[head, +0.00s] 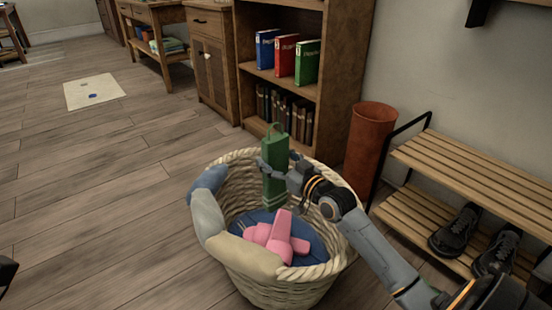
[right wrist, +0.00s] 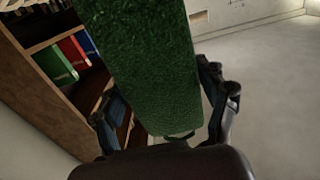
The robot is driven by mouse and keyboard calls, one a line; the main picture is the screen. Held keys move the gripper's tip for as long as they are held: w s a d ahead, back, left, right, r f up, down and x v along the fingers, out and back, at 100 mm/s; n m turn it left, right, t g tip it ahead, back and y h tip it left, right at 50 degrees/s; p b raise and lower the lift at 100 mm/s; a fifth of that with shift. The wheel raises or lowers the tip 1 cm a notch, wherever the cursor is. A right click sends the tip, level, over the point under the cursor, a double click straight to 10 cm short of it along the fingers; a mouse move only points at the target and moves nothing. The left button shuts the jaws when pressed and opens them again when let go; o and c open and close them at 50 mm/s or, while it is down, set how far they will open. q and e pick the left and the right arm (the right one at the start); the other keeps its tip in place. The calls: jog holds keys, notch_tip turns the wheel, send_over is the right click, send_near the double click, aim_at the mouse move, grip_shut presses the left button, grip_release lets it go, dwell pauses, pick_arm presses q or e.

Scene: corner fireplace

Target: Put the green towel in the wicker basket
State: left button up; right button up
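The green towel (head: 275,150) is a long upright folded piece with a small loop at its top. My right gripper (head: 276,168) is shut on it and holds it above the wicker basket (head: 275,291), over the opening toward its far side. In the right wrist view the towel (right wrist: 150,70) fills the space between the two fingers. The basket is round and pale with a braided rim. It holds pink cloth (head: 278,236) on a dark blue piece, and blue and cream cloths hang over its left rim.
Behind the basket is a wooden bookcase (head: 343,75) with coloured books. A rust-brown bin (head: 370,140) and a slatted shoe rack (head: 470,168) with dark shoes (head: 456,231) stand at right.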

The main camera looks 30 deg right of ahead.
jog(key=o, duration=0.3)
jog(key=shift+o, duration=0.2)
jog(key=shift+s, duration=0.1)
jog(key=s, duration=1.1)
jog(key=shift+s+d, duration=0.4)
jog(key=shift+d, duration=0.05)
